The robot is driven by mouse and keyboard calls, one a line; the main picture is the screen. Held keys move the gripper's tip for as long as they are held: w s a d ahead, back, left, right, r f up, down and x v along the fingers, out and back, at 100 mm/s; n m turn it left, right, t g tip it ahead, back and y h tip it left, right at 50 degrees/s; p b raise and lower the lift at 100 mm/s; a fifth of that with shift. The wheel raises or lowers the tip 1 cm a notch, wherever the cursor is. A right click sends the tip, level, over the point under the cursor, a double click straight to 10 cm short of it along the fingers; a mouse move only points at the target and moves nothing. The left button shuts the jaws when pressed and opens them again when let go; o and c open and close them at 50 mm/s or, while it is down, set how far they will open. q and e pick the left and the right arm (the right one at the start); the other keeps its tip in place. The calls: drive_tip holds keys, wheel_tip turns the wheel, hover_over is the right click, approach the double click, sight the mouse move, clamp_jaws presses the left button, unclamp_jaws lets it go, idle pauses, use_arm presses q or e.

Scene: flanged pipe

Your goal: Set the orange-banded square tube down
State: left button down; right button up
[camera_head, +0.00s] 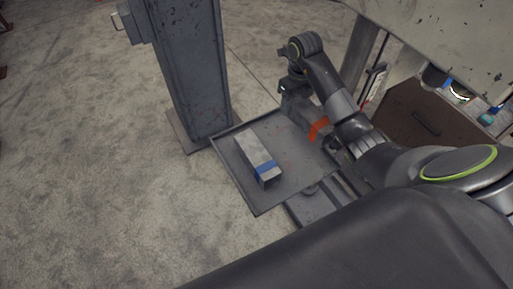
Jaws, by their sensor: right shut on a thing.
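The orange-banded square tube (319,127) is at the back right of the grey tray, partly hidden by my right arm. Its orange band shows clearly; the rest blends with the dark gripper. My right gripper (297,106) points down over the tray's right part and is shut on this tube. I cannot tell whether the tube touches the tray. My left gripper is not in view.
A square tube with a blue band (252,151) lies on the tray (256,201), left of the orange band. A steel column (191,65) stands just behind the tray's left corner. A workbench with a brown drawer (420,125) is at the right. The tray's front part is bare.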

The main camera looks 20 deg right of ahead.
drive_tip(key=shift+w+a+r+m, duration=0.35)
drive_tip(key=shift+a+m, duration=0.05)
drive_tip(key=shift+f, duration=0.25)
drive_tip(key=b, duration=0.5)
hover_over(287, 130)
wheel_tip(287, 130, down, 5)
drive_tip(key=shift+f, duration=0.1)
wheel_tip(287, 130, down, 2)
drive_tip(key=b, duration=0.3)
drive_tip(key=shift+f, duration=0.2)
drive_tip(key=shift+f+p, duration=0.45)
drive_tip(key=shift+f, duration=0.5)
